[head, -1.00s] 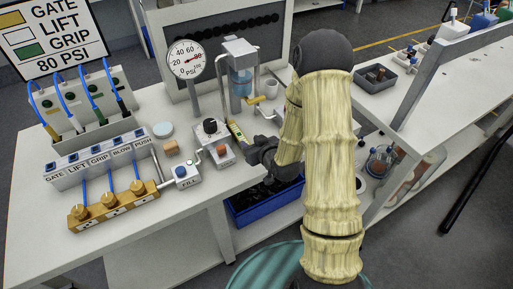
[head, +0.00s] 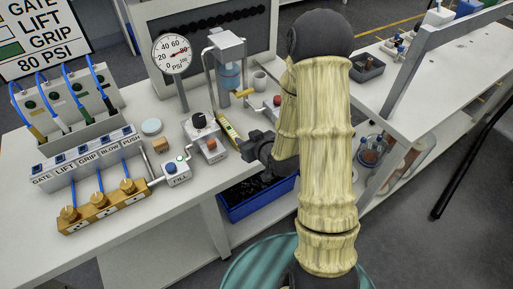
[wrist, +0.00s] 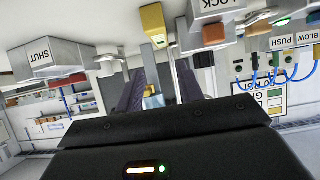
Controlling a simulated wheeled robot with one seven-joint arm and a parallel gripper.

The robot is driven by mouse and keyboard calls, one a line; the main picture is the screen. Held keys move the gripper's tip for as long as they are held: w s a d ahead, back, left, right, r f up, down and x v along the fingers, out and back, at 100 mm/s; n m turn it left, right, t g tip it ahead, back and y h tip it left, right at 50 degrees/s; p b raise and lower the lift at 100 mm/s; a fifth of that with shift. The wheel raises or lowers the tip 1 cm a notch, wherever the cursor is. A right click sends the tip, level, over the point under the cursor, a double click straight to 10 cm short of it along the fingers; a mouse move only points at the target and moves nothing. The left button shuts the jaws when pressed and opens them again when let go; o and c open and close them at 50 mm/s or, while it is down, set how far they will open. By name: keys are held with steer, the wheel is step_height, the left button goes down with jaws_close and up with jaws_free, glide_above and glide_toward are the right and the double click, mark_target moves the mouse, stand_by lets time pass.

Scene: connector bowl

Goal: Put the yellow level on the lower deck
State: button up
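The yellow level (head: 228,128) is a short yellow bar on the bench top, beside a small white box with an orange button. In the wrist view, a yellow block with a green spot (wrist: 154,24), which looks like the level, is at the top, beyond my fingers. My gripper (head: 250,150) is just right of the level near the bench's front edge, apart from it. In the wrist view my two dark fingers (wrist: 161,88) are spread with a gap between them, holding nothing. The lower deck appears to be the white shelf (head: 160,252) under the bench, partly hidden.
A blue bin (head: 258,207) with dark contents is under the bench top. A pressure gauge (head: 172,54), a press with a blue cylinder (head: 229,76) and labelled valve boxes (head: 90,160) crowd the bench. A teal round shape (head: 250,268) is at the bottom.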

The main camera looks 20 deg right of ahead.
steer(key=s+r+m+g+h, duration=0.1)
steer(key=s+r+g, duration=0.3)
steer(key=s, duration=0.4)
steer(key=s+d+r+m+g+h, duration=0.1)
steer(key=s+r+g, duration=0.3)
steer(key=s, duration=0.5)
steer(key=shift+d+r+m+g+h, duration=0.25)
steer(key=shift+d+m+g+h, duration=0.05)
steer(key=shift+m+g+h, duration=0.35)
steer(key=shift+c, duration=0.3)
